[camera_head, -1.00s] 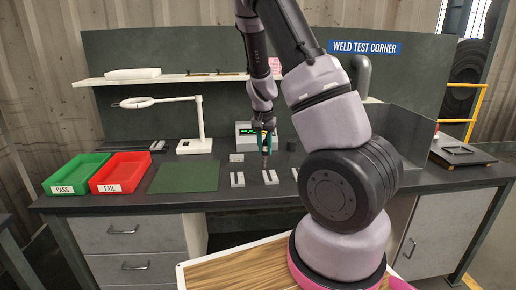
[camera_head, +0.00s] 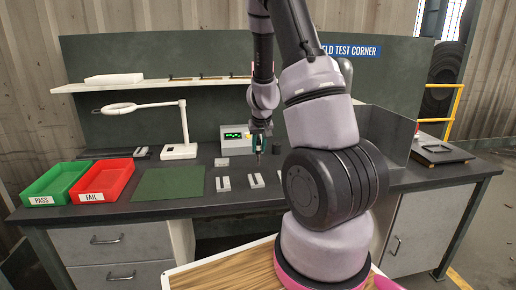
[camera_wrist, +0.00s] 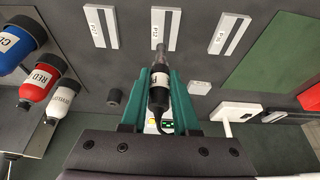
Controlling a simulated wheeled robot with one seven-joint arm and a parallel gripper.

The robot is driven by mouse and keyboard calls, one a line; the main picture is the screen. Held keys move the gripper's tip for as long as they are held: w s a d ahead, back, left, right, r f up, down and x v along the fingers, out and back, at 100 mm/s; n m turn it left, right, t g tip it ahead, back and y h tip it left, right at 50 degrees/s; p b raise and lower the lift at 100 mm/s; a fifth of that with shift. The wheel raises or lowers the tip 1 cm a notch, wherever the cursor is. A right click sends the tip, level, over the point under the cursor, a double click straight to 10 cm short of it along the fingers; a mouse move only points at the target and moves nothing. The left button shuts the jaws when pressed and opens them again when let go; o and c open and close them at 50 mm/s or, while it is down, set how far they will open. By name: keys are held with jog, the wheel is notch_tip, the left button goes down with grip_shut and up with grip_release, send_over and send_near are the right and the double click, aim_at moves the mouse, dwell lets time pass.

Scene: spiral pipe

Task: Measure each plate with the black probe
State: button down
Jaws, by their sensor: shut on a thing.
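My gripper (camera_wrist: 158,82) is shut on the black probe (camera_wrist: 158,98), which also shows in the head view (camera_head: 259,146). The probe points down over the bench. Three pale plates with dark centre strips and small labels lie in a row: one (camera_wrist: 101,26), the middle one (camera_wrist: 167,14) and another (camera_wrist: 229,34). In the wrist view the probe tip overlaps the near end of the middle plate; contact cannot be told. In the head view two plates show, left (camera_head: 223,184) and right (camera_head: 256,181); my arm hides the third. The meter (camera_head: 236,137) has a lit green display.
A green PASS tray (camera_head: 50,187) and red FAIL tray (camera_head: 100,184) stand at the left, beside a green mat (camera_head: 168,184). A small grey block (camera_head: 221,162) and a lamp (camera_head: 180,150) stand near.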

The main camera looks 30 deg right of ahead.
aim_at(259, 163)
jog(key=shift+f, duration=3.35)
jog(key=shift+f, duration=0.55)
jog(key=shift+r, duration=3.5)
jog(key=shift+d, duration=0.1)
